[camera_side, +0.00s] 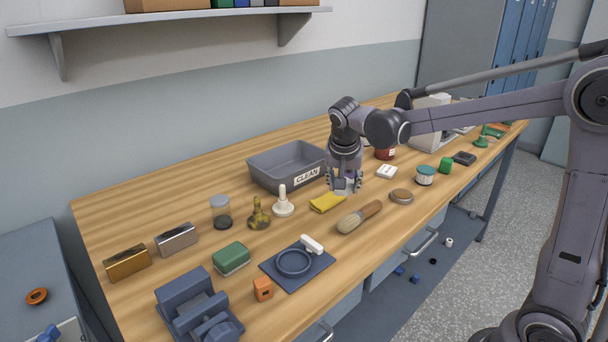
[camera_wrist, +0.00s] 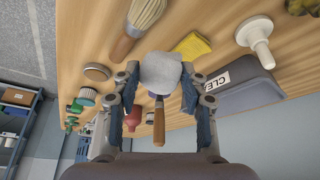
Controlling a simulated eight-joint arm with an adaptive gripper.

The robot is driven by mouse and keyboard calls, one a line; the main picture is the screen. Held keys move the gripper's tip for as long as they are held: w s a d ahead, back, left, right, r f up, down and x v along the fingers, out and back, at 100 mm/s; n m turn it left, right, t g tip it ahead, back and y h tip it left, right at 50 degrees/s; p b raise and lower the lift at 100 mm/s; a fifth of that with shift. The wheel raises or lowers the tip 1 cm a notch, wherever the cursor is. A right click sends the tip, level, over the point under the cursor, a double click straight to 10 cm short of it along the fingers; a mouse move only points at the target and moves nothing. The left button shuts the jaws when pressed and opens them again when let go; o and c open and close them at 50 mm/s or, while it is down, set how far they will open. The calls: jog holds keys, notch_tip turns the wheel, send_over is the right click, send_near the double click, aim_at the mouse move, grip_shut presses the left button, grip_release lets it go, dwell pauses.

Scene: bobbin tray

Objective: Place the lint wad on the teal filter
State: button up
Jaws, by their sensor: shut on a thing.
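My gripper (camera_side: 343,184) is above the middle of the bench. In the wrist view its fingers (camera_wrist: 160,80) are shut on a pale grey lint wad (camera_wrist: 160,70), one finger on each side. In the side view the wad is mostly hidden by the fingers. The teal filter (camera_side: 426,175) appears to be the short white cylinder with a teal top, standing to the right of my gripper. It also shows in the wrist view (camera_wrist: 87,97), left of the fingers and apart from the wad.
Near my gripper are a yellow cloth (camera_side: 327,202), a wooden-handled brush (camera_side: 359,217), a round brown-topped tin (camera_side: 401,196) and a grey bin (camera_side: 270,176) marked CLEAN. A green cylinder (camera_side: 446,165) stands just beyond the filter. Bare wood lies between tin and filter.

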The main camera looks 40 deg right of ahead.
jog(key=s+d+r+m+g, duration=0.1)
jog(key=s+d+r+m, duration=0.1)
jog(key=d, duration=0.9)
jog(key=s+d+r+m+g, duration=0.1)
jog(key=s+d+r+m, duration=0.15)
jog(key=d, duration=0.95)
jog(key=s+d+r+m+g, duration=0.1)
jog(key=s+d+m, duration=0.1)
jog(key=s+d, duration=0.45)
jog(key=s+d+m, duration=0.2)
jog(key=s+d, duration=0.2)
jog(key=d, duration=0.6)
send_over(428, 168)
jog(key=a, duration=0.2)
jog(key=shift+h, duration=0.4)
notch_tip(428, 168, down, 6)
jog(key=shift+d+f, duration=0.15)
jog(key=shift+f, duration=0.1)
jog(key=shift+w+f, duration=0.1)
jog(key=shift+f, duration=1.95)
jog(key=shift+f, duration=0.1)
jog(key=o, duration=0.7)
jog(key=shift+o, duration=0.2)
